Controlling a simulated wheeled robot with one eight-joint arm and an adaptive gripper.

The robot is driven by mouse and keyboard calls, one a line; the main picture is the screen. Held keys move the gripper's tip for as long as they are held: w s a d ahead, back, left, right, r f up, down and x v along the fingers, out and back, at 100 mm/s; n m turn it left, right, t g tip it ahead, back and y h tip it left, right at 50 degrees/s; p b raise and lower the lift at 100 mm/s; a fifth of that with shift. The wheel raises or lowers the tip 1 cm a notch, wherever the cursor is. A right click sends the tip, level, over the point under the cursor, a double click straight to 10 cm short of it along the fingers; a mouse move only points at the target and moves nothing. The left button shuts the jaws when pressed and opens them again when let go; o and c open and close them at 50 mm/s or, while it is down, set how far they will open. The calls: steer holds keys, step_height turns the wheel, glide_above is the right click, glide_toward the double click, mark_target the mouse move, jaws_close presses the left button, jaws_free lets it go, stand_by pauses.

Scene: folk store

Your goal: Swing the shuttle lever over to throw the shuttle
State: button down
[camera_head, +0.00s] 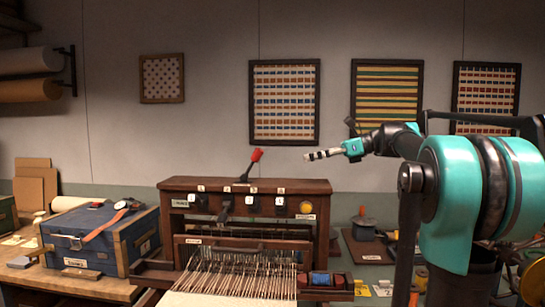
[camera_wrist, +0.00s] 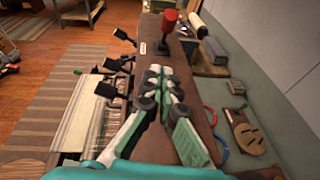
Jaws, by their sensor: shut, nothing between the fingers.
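The shuttle lever (camera_head: 254,162) stands on top of the wooden loom (camera_head: 300,187). It has a dark stem and a red knob, and it leans a little to the right in the head view. The red knob (camera_wrist: 169,19) also shows near the top of the wrist view, beyond the fingers. My gripper (camera_head: 309,155) is at about the knob's height, to its right in the head view and apart from it. The fingers (camera_wrist: 166,82) are shut and empty above the loom's top beam. The shuttle itself cannot be made out.
Small dark levers (camera_head: 225,212) and a round orange button (camera_head: 306,205) are on the loom's front. Threads (camera_head: 240,272) stretch below. The wall with framed weavings (camera_head: 284,100) is behind. The air between gripper and lever looks clear.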

steer(key=shift+w, duration=0.3)
steer(key=shift+w+a+f, duration=0.1)
steer(key=shift+a, duration=0.15)
glide_toward(252, 164)
steer(key=shift+w+a+f, duration=0.2)
steer(key=shift+w+a, duration=0.05)
steer(key=shift+a, duration=0.3)
steer(key=shift+w+a+f, duration=0.2)
steer(key=shift+a+f, duration=0.05)
steer(key=shift+a, duration=0.3)
steer(key=shift+w+a+r, duration=0.1)
steer(key=shift+a+r, duration=0.25)
steer(key=shift+a, duration=0.15)
